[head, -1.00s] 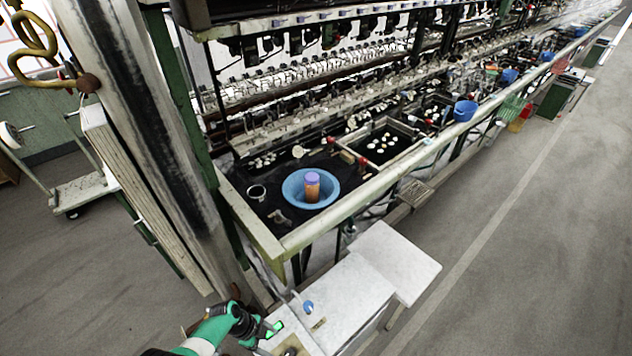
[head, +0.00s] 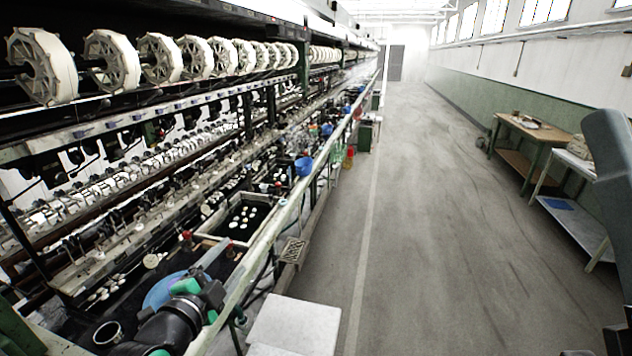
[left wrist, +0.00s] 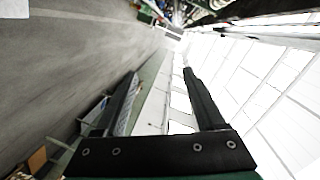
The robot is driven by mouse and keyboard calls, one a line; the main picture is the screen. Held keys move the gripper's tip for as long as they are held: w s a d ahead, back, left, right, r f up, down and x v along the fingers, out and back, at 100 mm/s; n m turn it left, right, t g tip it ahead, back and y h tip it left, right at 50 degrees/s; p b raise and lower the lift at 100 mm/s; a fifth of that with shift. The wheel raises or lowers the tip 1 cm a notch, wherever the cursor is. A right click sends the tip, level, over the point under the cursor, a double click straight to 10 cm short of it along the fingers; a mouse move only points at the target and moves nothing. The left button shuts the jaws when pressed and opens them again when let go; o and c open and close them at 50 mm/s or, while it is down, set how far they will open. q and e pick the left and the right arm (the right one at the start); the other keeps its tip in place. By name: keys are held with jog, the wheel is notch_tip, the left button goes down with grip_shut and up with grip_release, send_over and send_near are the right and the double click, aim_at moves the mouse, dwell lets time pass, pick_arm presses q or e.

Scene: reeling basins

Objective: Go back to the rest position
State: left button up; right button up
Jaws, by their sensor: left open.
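My left gripper (head: 208,292) is raised at the lower left of the head view, in front of the reeling bench. In the left wrist view its two dark fingers (left wrist: 160,74) stand wide apart with nothing between them. The blue basin (head: 160,292) on the bench is partly hidden behind my left gripper and arm. The orange container does not show in the head view now. My right gripper is not in view.
The bench's pale green front rail (head: 262,238) runs into the distance. A white tabletop (head: 295,322) stands below it. A bucket (head: 304,166) sits along the bench. The aisle floor (head: 450,230) is clear, with a wooden table (head: 530,130) at the right wall.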

pick_arm(q)
jog(key=s+d+r+n+t, duration=0.1)
jog(key=s+r+t, duration=0.15)
jog(key=r, duration=0.55)
jog(key=s+d+r+n+t, duration=0.1)
jog(key=s+r, duration=0.2)
jog(key=r, duration=0.4)
jog(key=s+a+r+n+t, duration=0.2)
jog(key=s+r+n+t, duration=0.75)
jog(key=s+r, duration=0.9)
notch_tip(320, 180, up, 16)
jog(key=n+g+p, duration=0.1)
jog(key=n+p, duration=0.1)
jog(key=p, duration=1.5)
jog(key=shift+s+r+g+y+p, duration=0.2)
jog(key=shift+s+g+y+p, duration=0.1)
jog(key=shift+y+p, duration=0.1)
jog(key=shift+n, duration=0.25)
